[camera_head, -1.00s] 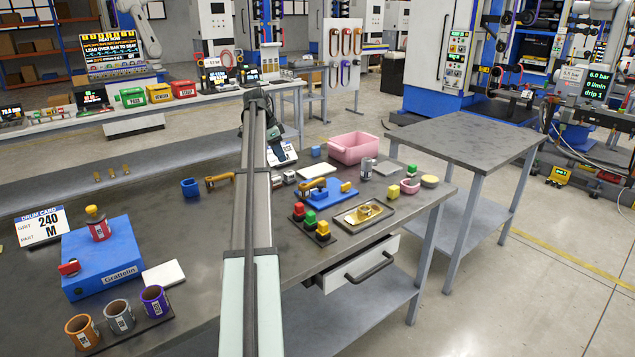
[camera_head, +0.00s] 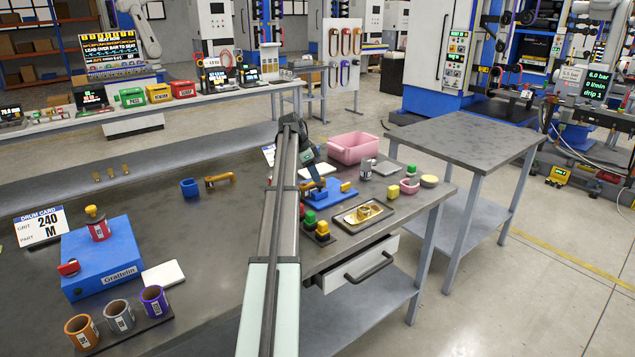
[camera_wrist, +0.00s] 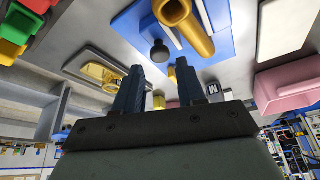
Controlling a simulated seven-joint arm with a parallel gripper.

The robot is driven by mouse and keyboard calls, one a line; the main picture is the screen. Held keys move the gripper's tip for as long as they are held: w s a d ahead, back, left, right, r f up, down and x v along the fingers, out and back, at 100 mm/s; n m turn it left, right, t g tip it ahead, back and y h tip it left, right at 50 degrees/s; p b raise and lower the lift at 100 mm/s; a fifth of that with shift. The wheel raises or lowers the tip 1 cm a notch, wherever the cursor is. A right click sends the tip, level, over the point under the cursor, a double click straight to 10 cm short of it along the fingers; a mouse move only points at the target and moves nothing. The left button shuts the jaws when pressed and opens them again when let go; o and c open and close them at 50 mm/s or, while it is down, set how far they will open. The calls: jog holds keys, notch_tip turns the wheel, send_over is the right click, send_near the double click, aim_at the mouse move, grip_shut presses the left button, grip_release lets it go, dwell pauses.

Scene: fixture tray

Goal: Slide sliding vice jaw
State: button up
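The blue vice fixture (camera_head: 321,196) stands on the bench in the head view, with gold-yellow parts on it. One yellow block (camera_head: 346,187) is at its right end. In the wrist view the blue base (camera_wrist: 135,28) carries a rounded gold part (camera_wrist: 183,18) and a dark round knob (camera_wrist: 158,50). I cannot tell for sure which part is the sliding jaw. My gripper (camera_head: 318,178) is over the fixture and hides part of it. In the wrist view my gripper (camera_wrist: 158,76) has its two dark fingers apart, with nothing visibly held. The knob shows beyond the gap between them.
A pink bin (camera_head: 353,147) stands behind the fixture. A metal tray with a gold part (camera_head: 363,213) lies in front right. Red, green and yellow blocks (camera_head: 322,231) stand close in front, partly behind my arm. A white plate (camera_head: 317,171) lies behind. The left bench is more open.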

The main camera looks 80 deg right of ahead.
aim_at(319, 184)
jog(key=shift+x, duration=2)
jog(key=shift+c, duration=0.4)
grip_shut()
